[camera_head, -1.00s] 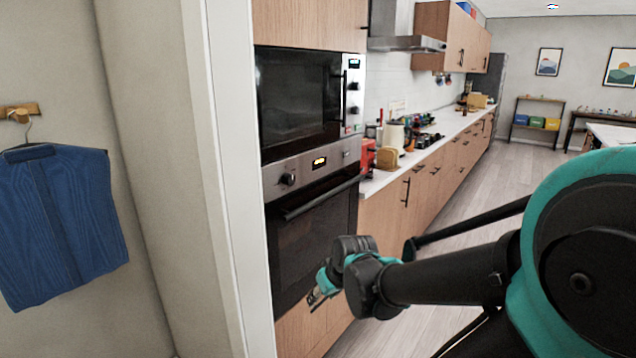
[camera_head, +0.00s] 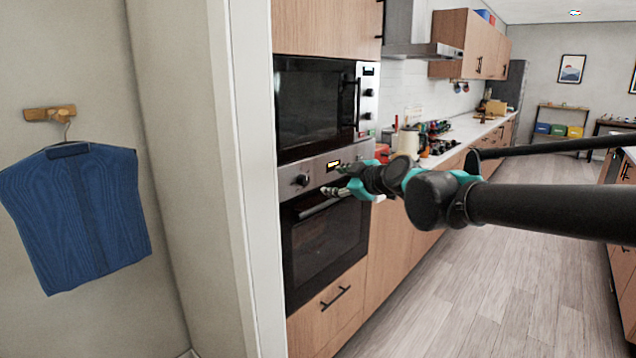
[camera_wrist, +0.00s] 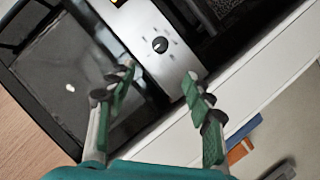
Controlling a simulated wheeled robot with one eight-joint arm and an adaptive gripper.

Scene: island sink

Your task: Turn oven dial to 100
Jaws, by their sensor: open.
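The built-in oven (camera_head: 325,250) has a dark glass door and a silver control panel with a lit display (camera_head: 333,165). The black round dial (camera_head: 301,180) is on the left of the panel. In the wrist view the dial (camera_wrist: 160,44) has marks around it and a light pointer line; its numbers are too small to read. My gripper (camera_head: 335,180) is open and empty, in front of the panel to the right of the dial in the head view. In the wrist view my gripper (camera_wrist: 158,75) has its fingertips apart, with the dial beyond the gap, not touched.
A microwave (camera_head: 312,105) is built in above the oven. The oven door handle (camera_head: 320,207) runs just below the panel. A white door frame (camera_head: 243,180) stands close at the left, with a blue garment (camera_head: 85,215) beyond it. The floor (camera_head: 510,250) at right is clear.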

